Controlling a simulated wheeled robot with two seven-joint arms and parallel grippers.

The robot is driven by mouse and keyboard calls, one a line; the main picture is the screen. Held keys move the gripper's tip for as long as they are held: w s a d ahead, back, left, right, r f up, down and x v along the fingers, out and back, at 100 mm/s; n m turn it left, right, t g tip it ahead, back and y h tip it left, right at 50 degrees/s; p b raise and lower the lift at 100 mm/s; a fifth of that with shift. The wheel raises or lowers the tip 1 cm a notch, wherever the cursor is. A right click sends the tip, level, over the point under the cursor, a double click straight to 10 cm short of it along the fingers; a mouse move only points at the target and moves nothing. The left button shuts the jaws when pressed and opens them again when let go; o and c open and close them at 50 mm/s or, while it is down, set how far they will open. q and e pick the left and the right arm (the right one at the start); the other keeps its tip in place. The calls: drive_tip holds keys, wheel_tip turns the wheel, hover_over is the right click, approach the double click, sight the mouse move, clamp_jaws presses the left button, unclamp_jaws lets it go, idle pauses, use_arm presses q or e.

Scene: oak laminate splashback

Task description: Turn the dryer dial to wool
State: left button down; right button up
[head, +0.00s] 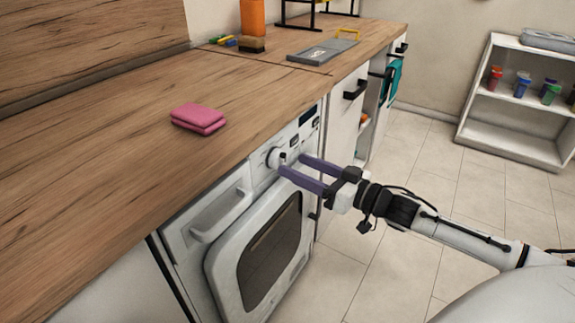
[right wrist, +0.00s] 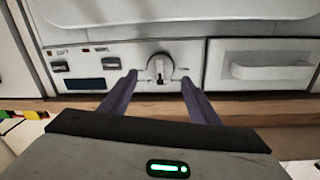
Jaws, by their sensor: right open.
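The white dryer (head: 214,222) stands under the wooden worktop, with a dark door window (head: 270,246) on its front. Its round dial (head: 275,158) sits on the upper control panel. In the right wrist view the dial (right wrist: 160,69) shows a dark pointer mark and lies between and just beyond my fingertips. The wool marking cannot be read. My right gripper (head: 292,164) is open, its two purple fingers pointing at the panel, one on each side of the dial; it also shows in the right wrist view (right wrist: 158,80). Contact with the dial cannot be told. My left gripper is not in view.
The drawer handle (head: 221,217) sticks out left of the dial. A folded pink cloth (head: 199,118) lies on the worktop (head: 120,150). A black cabinet handle (head: 355,89) is beyond the dryer. A white shelf (head: 510,105) stands far right, with free tiled floor before it.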

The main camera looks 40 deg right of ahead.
sight(285, 161)
drive_tip(key=shift+x, duration=2)
drive_tip(key=c, duration=1.1)
drive_tip(key=shift+o, duration=0.2)
